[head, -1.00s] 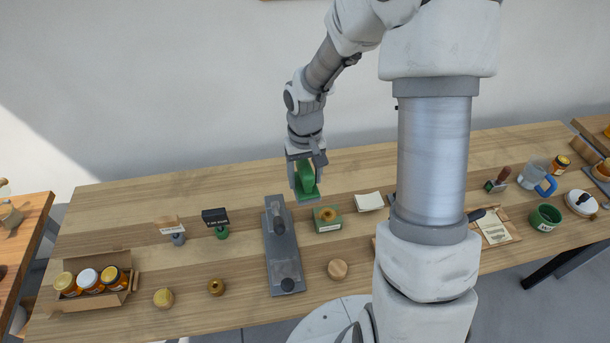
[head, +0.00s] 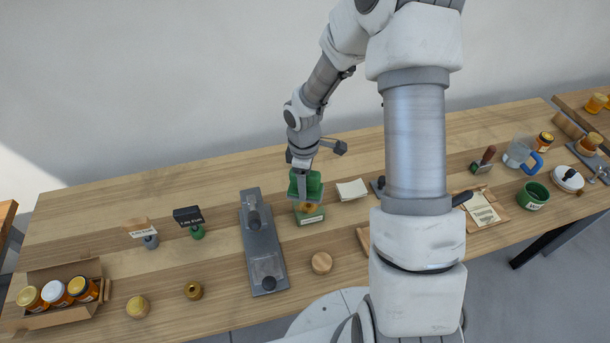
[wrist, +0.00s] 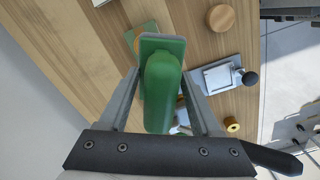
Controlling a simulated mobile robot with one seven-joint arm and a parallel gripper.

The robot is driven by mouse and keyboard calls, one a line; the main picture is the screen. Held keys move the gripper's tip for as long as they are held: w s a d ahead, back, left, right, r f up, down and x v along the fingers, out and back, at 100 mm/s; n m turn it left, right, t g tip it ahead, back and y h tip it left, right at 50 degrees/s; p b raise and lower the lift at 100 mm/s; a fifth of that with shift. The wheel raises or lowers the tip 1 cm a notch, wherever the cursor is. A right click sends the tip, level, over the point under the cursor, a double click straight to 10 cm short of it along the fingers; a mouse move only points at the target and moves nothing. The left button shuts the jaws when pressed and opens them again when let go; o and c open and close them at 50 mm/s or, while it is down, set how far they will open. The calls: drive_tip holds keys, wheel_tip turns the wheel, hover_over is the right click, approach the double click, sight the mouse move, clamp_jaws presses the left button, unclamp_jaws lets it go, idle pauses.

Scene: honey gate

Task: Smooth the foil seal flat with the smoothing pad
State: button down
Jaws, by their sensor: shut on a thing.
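My gripper (head: 304,172) is shut on the green smoothing pad (head: 307,189). The pad also fills the middle of the wrist view (wrist: 163,88), between the two fingers. In the head view the pad overlaps the back of a small green box (head: 311,217) with a gold round thing on top, which it partly hides. I cannot tell whether pad and box touch. A grey fixture (head: 258,235) stands left of the box, with a silvery plate and a dark knob at its near end. I cannot make out the foil seal for certain.
A wooden disc (head: 321,262) and a brass ring (head: 193,291) lie near the front. White paper (head: 352,189) lies right of the box. The back left of the table is clear.

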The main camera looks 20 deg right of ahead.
drive_tip(key=n, duration=0.2)
drive_tip(key=f+n, duration=0.1)
drive_tip(key=shift+w+n+p, duration=0.1)
drive_tip(key=shift+n+p, duration=0.25)
drive_tip(key=shift+n, duration=0.05)
drive_tip(key=n, duration=0.1)
drive_tip(key=f+n, duration=0.1)
drive_tip(key=n, duration=0.1)
drive_tip(key=shift+n+p, duration=0.3)
drive_tip(key=shift+p, duration=0.05)
drive_tip(key=n, duration=0.1)
drive_tip(key=f+n, duration=0.1)
drive_tip(key=n, duration=0.1)
drive_tip(key=shift+a+p, duration=0.1)
drive_tip(key=shift+p, duration=0.25)
drive_tip(key=n, duration=0.2)
drive_tip(key=f+n, duration=0.1)
drive_tip(key=n, duration=0.1)
drive_tip(key=shift+a+f, duration=0.15)
drive_tip(key=shift+p, duration=0.3)
wheel_tip(320, 180, down, 5)
drive_tip(key=b, duration=0.3)
drive_tip(key=shift+r+b, duration=0.2)
drive_tip(key=shift+b, duration=0.15)
drive_tip(key=w+d, duration=0.1)
drive_tip(key=w+d+p, duration=0.2)
drive_tip(key=shift+w+d+r, duration=0.3)
drive_tip(key=shift+d, duration=0.1)
drive_tip(key=shift+w+d, duration=0.5)
drive_tip(key=shift+w, duration=0.05)
